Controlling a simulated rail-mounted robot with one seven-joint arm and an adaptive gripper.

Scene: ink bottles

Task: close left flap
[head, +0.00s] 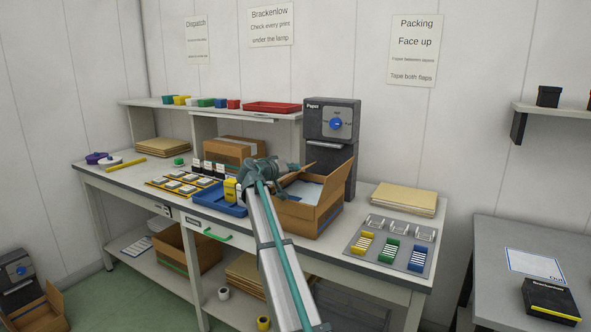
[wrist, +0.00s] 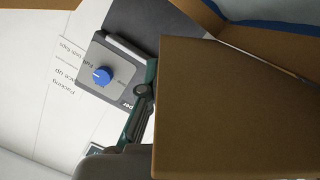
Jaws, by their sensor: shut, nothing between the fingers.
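The open cardboard box (head: 297,217) stands on the bench in front of the dark machine, with pale material inside. One flap (head: 327,160) stands raised at its back right. My gripper (head: 274,172) is at the box's upper left edge in the head view, and it and the wrist cover much of that side, so the left flap's angle is hard to tell. In the wrist view a large brown cardboard panel (wrist: 236,110), seemingly a flap, fills the right half close to the camera. My gripper (wrist: 142,105) is shut and empty beside it, partly hidden; contact cannot be told.
The machine (head: 331,130) with a blue dial stands right behind the box. A blue tray (head: 213,202) with a yellow bottle is left of it. A closed carton (head: 232,150) sits behind. A grey tray (head: 352,247) with colored racks lies to the right.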

